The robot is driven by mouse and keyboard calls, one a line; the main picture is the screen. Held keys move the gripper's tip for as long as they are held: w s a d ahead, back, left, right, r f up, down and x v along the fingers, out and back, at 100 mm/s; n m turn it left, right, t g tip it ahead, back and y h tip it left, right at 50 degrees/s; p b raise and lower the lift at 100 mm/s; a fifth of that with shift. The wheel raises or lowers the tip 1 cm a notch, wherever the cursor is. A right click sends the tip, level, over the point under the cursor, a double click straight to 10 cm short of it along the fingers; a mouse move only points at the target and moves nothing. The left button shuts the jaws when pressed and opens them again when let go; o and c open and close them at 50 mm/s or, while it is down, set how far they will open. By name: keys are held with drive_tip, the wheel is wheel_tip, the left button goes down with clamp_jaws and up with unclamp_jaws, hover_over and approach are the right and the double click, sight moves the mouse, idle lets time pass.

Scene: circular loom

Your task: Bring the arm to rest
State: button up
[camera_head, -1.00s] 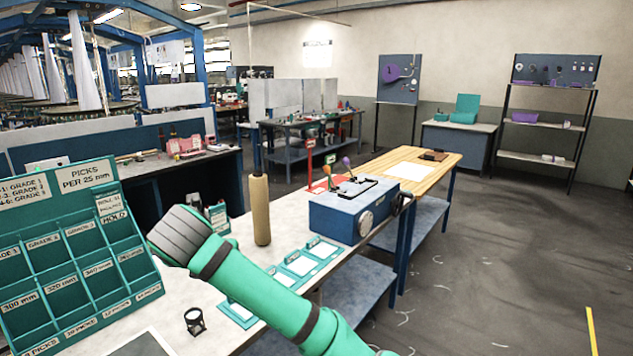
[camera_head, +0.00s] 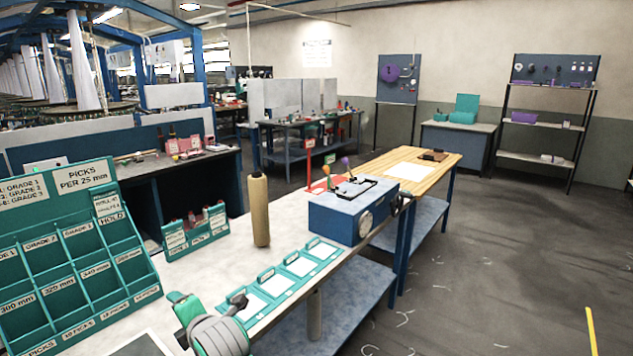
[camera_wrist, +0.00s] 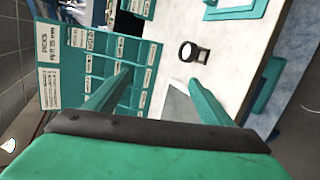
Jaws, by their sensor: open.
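My gripper shows in the wrist view (camera_wrist: 155,100), its two green fingers spread apart with nothing between them. It is over the light bench top, near a green label rack (camera_wrist: 105,65) and a small black-rimmed magnifier (camera_wrist: 190,52). In the head view part of my arm, green and grey, shows low at the bottom, above the front edge of the bench (camera_head: 215,260). The fingertips cannot be made out in that view. The green rack (camera_head: 75,260) stands at the left.
On the bench stand a tan cylinder (camera_head: 259,210), a blue box with levers (camera_head: 345,215), a row of green-framed cards (camera_head: 300,265) and a small green holder (camera_head: 195,232). A grey-edged flat panel (camera_head: 145,343) lies at the front.

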drive_tip(key=s+d+f+m+t+h, duration=0.25)
drive_tip(key=s+d+f+m, duration=0.45)
drive_tip(key=s+f+m, duration=0.35)
drive_tip(key=s+d+f+m+t+h, duration=0.2)
drive_tip(key=s+d+f+m+t, duration=0.1)
drive_tip(key=s+d+f+m, duration=0.65)
drive_tip(key=s+d+m+h, duration=0.2)
drive_tip(key=s+d+m, duration=0.2)
drive_tip(key=s, duration=0.9)
drive_tip(key=s+d+m+h, duration=0.2)
drive_tip(key=s+d+m, duration=0.2)
drive_tip(key=s+d, duration=0.6)
drive_tip(key=shift+s+f, duration=0.3)
drive_tip(key=shift+s, duration=1.35)
drive_tip(key=shift+t, duration=0.25)
